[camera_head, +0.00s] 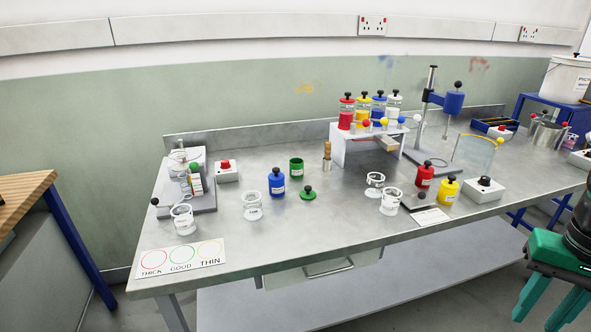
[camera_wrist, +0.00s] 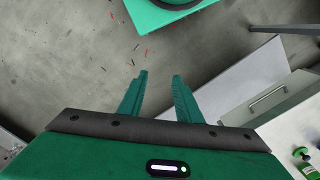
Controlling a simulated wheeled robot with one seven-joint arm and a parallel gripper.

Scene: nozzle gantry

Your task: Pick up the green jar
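The green jar (camera_head: 296,167) stands upright on the steel bench in the head view, towards the back and left of the middle. It looks lidless, with a dark open top and a pale label. A green lid with a black knob (camera_head: 308,194) lies on the bench in front of it. My gripper (camera_head: 533,322) is at the lower right, off the bench and well away from the jar. In the wrist view its two teal fingers (camera_wrist: 159,78) are apart with nothing between them. A partly cut-off green item with a dark knob (camera_wrist: 305,162) shows there; I cannot tell which it is.
A blue jar (camera_head: 277,182) stands just left of the lid, with a glass beaker (camera_head: 252,206) nearby. A white rack (camera_head: 350,147) with coloured containers is further right. Red (camera_head: 424,176) and yellow jars (camera_head: 447,191) stand right.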

